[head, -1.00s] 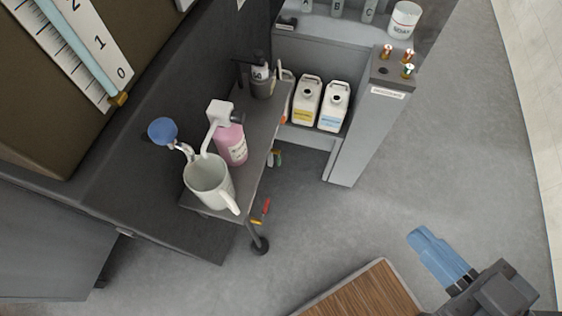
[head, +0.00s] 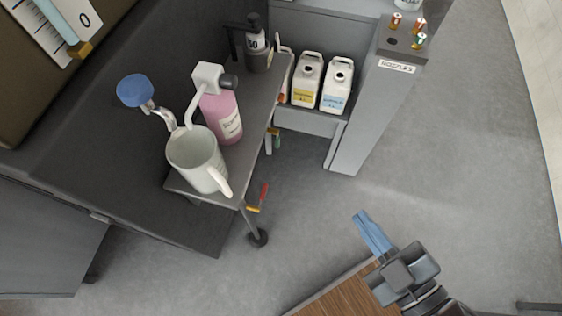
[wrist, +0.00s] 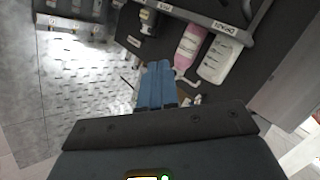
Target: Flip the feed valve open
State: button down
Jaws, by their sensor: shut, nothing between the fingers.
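No part in view is clearly labelled as the feed valve. My gripper (head: 364,220) has blue fingers and is shut and empty, over the floor to the right of the shelf and apart from both parts. The closed fingers (wrist: 155,70) also show in the wrist view, with a pink bottle (wrist: 189,44) beyond them.
A grey shelf (head: 262,125) holds the mug, a pink pump bottle (head: 222,117) and a dark bottle (head: 258,50). White jugs (head: 337,85) stand behind, beside a grey nozzle post (head: 372,110). A wooden surface (head: 340,297) lies below my gripper. Open floor lies right.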

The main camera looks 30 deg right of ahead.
jog(key=w+a+f+n+t+b, duration=0.1)
jog(key=w+f+n+b, duration=0.5)
jog(key=f, duration=0.5)
jog(key=w+a+f+n+t+b, duration=0.1)
jog(key=w+f+n+b, duration=0.5)
jog(key=w+f, duration=0.3)
notch_tip(320, 180, down, 4)
jog(key=shift+w+a+r+y, duration=0.2)
jog(key=shift+w+a+y, duration=0.1)
jog(key=shift+w, duration=0.1)
jog(key=w+d, duration=0.3)
jog(key=w, duration=1)
jog(key=shift+b, duration=0.35)
jog(key=shift+f+b, duration=0.15)
jog(key=shift+b, duration=0.2)
